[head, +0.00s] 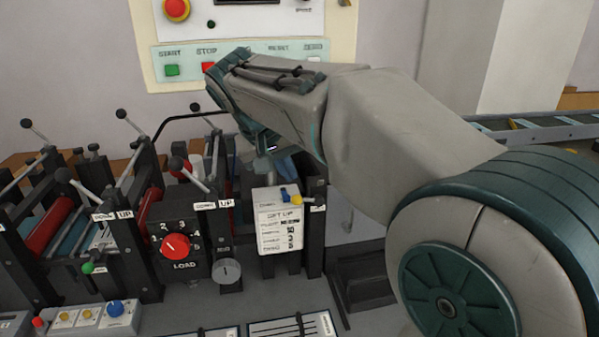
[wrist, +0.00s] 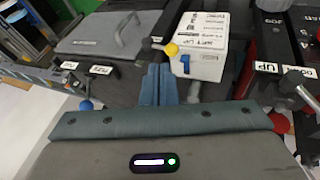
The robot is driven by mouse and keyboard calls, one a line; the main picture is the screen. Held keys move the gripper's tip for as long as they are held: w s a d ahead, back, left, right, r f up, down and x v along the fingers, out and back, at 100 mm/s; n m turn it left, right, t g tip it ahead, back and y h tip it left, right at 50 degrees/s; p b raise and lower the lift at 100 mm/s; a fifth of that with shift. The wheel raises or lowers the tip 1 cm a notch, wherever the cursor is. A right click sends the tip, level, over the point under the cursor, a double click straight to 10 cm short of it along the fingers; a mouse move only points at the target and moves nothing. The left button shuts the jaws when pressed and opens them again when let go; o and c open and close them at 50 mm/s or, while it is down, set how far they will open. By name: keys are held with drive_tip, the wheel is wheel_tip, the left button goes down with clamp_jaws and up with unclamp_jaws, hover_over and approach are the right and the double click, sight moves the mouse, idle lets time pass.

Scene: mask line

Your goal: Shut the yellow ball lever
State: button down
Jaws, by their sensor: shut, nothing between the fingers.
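The yellow ball (wrist: 171,49) sits on the end of a short dark lever beside a white labelled box, in the wrist view. It also shows small at the box top in the head view (head: 296,199). My gripper (wrist: 158,68) is shut and empty. Its fingertips appear just below and left of the yellow ball in the wrist view; I cannot tell whether they touch it. In the head view my gripper (head: 268,146) points down behind the white box, with its tips partly hidden. The lever's base is not clear in either view.
The white box (head: 279,226) has a blue part (wrist: 186,64) on it near the ball. A blue ball lever (wrist: 86,105) stands at left in the wrist view. A red LOAD dial (head: 175,247) and several black-knobbed levers crowd the left. A control panel (head: 235,66) hangs behind.

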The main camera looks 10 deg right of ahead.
drive_tip(key=shift+m+h, duration=0.3)
drive_tip(key=shift+h, duration=0.1)
drive_tip(key=w+a+r, duration=0.2)
drive_tip(key=w, duration=0.1)
drive_tip(key=shift+w+a+r, duration=0.15)
drive_tip(key=shift+a+r, duration=0.15)
drive_tip(key=shift+r, duration=0.1)
drive_tip(key=shift+f, duration=0.1)
drive_tip(key=p, duration=0.2)
approach(315, 185)
drive_tip(key=f, duration=0.1)
drive_tip(key=w+f, duration=0.1)
drive_tip(key=f, duration=0.1)
drive_tip(key=w+a+f, duration=0.1)
drive_tip(key=shift+f, duration=0.25)
drive_tip(key=d, duration=0.3)
drive_tip(key=shift+s+f, duration=0.1)
drive_tip(key=shift+f, duration=0.1)
drive_tip(key=shift+d+f+p, duration=0.1)
drive_tip(key=shift+d+p, duration=0.1)
drive_tip(key=shift+p, duration=0.1)
drive_tip(key=shift+t, duration=0.3)
